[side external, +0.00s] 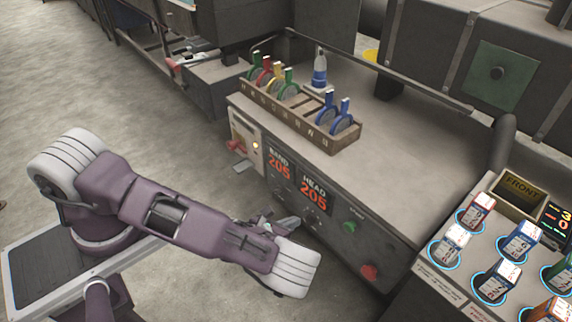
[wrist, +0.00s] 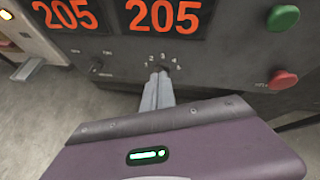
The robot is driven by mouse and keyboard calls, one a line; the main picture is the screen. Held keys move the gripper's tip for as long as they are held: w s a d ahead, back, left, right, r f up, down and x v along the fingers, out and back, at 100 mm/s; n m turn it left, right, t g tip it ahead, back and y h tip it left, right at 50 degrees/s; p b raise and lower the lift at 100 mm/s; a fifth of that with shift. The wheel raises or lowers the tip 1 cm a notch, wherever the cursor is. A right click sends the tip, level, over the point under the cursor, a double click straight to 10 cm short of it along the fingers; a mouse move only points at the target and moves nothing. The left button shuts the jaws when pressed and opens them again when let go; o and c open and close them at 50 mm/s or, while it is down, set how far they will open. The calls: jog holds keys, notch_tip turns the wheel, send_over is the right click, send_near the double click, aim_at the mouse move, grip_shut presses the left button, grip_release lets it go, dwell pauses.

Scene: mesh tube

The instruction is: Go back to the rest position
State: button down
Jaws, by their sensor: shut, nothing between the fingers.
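My gripper (side external: 290,222) is in front of the machine's front panel, below the red "HEAD 205" display (side external: 313,196). In the wrist view its two fingers (wrist: 159,80) are shut together with nothing between them. Their tips overlap a small numbered dial (wrist: 162,68) on the grey panel. I cannot tell whether they touch it. The dial's knob is mostly hidden behind the fingertips. My arm reaches across from the left, low over the floor.
A green button (side external: 350,228) and a red button (side external: 369,271) are right of the gripper. A wooden rack (side external: 310,130) of coloured-handled tools stands on the machine top beside a bottle (side external: 319,72). A panel with several small boxes is at the right. Open floor lies left.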

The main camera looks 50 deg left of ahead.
jog(key=d+r+n+g+h, duration=0.1)
jog(key=d+r+n+g, duration=0.2)
jog(key=r+n, duration=0.95)
jog(key=d+r+n+g, duration=0.3)
jog(key=r+n, duration=0.7)
jog(key=r, duration=0.6)
jog(key=s+a+r+n+h, duration=0.15)
jog(key=s+r+n, duration=0.3)
jog(key=r, duration=0.55)
jog(key=s+a+r+n, duration=0.2)
jog(key=s+r, duration=0.2)
jog(key=s, duration=0.5)
jog(key=s+a+r+n, duration=0.2)
jog(key=s+r+n, duration=0.1)
jog(key=s, duration=0.6)
jog(key=shift+a+r+y, duration=0.3)
jog(key=shift+r+y, duration=0.15)
